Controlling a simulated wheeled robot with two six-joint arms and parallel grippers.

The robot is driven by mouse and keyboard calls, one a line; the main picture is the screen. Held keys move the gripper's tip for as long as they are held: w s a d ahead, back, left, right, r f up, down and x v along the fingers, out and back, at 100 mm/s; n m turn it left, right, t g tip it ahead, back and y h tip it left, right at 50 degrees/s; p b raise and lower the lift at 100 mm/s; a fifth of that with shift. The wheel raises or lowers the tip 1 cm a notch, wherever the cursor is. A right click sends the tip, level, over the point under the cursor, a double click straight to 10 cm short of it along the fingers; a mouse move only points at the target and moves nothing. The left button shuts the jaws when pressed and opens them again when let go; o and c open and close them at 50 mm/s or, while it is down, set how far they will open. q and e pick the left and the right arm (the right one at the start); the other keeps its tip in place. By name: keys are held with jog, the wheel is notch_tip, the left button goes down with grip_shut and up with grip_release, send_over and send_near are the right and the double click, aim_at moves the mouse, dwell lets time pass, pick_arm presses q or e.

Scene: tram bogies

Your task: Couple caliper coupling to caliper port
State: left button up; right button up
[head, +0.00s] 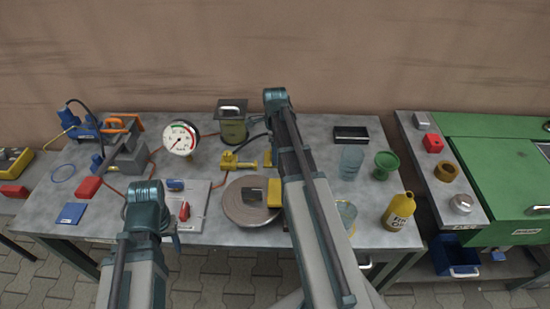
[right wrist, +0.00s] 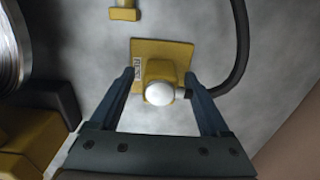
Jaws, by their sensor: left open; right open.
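A yellow block with a white round top (right wrist: 159,93) sits on a square yellow plate (right wrist: 178,50) with a small label. A black hose (right wrist: 240,50) meets a grey fitting at its side; I take this for the caliper coupling on its holder. My right gripper (right wrist: 159,75) is open, one finger on each side of the block, with gaps showing. In the head view my right arm hides that gripper. A yellow caliper (head: 274,192) sits at the brake disc (head: 237,208); I cannot make out its port. My left arm's jaws are not visible.
A yellow cylinder-like part (head: 230,162) lies left of the coupling. Behind stand a pressure gauge (head: 181,139) and an olive canister (head: 233,130). Bare bench (head: 310,130) shows behind my right arm.

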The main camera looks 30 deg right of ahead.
jog(key=shift+r, duration=0.1)
grip_shut()
dwell(0.4)
notch_tip(320, 180, up, 10)
jog(key=p, duration=1)
